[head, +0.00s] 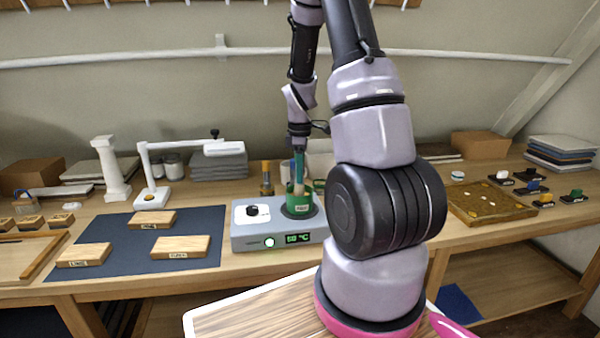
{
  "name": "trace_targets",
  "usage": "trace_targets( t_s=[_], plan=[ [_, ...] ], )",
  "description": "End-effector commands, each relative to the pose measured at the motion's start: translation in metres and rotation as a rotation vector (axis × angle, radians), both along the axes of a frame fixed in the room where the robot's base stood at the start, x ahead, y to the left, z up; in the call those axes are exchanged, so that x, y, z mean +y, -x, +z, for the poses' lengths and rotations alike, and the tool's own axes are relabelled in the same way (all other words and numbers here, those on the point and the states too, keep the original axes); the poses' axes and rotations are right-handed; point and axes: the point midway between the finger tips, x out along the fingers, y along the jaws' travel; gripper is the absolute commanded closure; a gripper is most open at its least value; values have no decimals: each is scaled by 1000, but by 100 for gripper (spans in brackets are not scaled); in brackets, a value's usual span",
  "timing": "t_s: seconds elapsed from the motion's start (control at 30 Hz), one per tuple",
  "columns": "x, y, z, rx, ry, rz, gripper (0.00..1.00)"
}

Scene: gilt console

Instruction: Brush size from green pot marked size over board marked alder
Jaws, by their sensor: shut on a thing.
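My gripper (299,147) is shut on the teal handle of a brush (299,166), above the heater. The brush points down, and its lower end is at or in the mouth of a green pot (299,210). The pot has a white label too small to read surely and sits on a grey heater (256,239) with a lit green display. Three pale wooden boards lie on a dark blue mat (122,228): one at the back (152,218), one front left (84,253), one front right (180,245). Their small labels are too blurred to tell which is alder.
A white stand with a horizontal arm (153,197) stands behind the mat, beside a white column (110,168). Brown bottles (266,180) stand behind the heater. My arm hides the bench right of the pot.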

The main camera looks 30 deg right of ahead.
Motion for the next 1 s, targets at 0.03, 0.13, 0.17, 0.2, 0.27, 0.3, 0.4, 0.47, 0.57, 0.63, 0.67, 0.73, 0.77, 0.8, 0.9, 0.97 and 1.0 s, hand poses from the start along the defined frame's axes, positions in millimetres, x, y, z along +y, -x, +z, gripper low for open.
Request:
trace_targets(
  t_s=[0.03, 0.13, 0.17, 0.2, 0.27, 0.3, 0.4, 0.47, 0.57, 0.63, 0.67, 0.73, 0.77, 0.8, 0.9, 0.97, 1.0],
  plan=[
    [0, 0, -1, 0, 0, 0, 100],
    [0, 0, -2, 0, 0, 0, 100],
    [0, 0, -2, 0, 0, 0, 100],
    [0, 0, -3, 0, 0, 0, 100],
    [0, 0, -4, 0, 0, 0, 100],
    [0, 0, -4, 0, 0, 0, 100],
    [0, 0, -5, 0, 0, 0, 100],
    [0, 0, -6, 0, 0, 0, 100],
    [0, 0, -7, 0, 0, 0, 100],
    [0, 0, -8, 0, 0, 0, 100],
    [0, 0, -8, -1, 1, 0, 100],
    [0, 0, -7, 0, 0, 0, 100],
    [0, 0, -7, 0, 0, 0, 100],
    [0, 0, -7, 0, 0, 0, 100],
    [0, 0, -8, 0, 0, 0, 100],
    [0, 0, -8, 0, 0, 0, 100],
    [0, 0, -8, 0, 0, 0, 100]
  ],
)
